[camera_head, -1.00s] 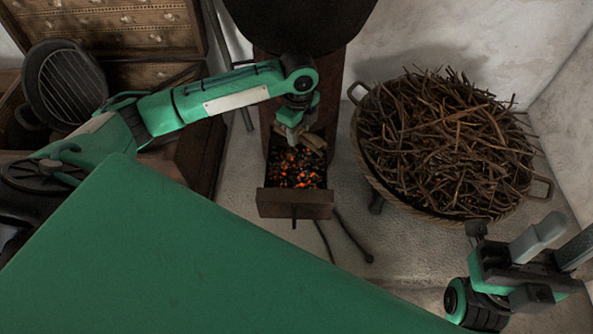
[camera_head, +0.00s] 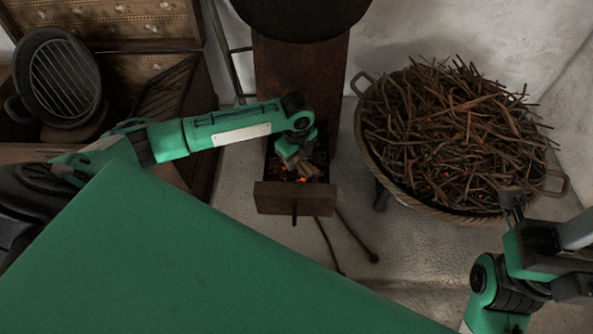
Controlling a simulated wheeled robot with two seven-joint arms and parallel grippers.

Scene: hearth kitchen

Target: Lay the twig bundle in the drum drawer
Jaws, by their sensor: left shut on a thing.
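The drum drawer (camera_head: 278,198) is pulled out below the dark drum at the top centre, with glowing embers inside. My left gripper (camera_head: 297,160) is over the open drawer and shut on the twig bundle (camera_head: 312,171). The bundle is small and brown, partly hidden by the gripper. It is low over the embers; I cannot tell whether it touches them. My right gripper (camera_head: 577,233) is at the lower right, partly cut off by the frame edge, away from the drawer; its jaw opening is unclear.
A large wicker basket (camera_head: 385,178) heaped with loose twigs stands right of the drawer. A round grill pan (camera_head: 62,75) and a cabinet of small drawers (camera_head: 120,30) are at the upper left. A thin dark rod (camera_head: 355,237) lies on the floor before the drawer.

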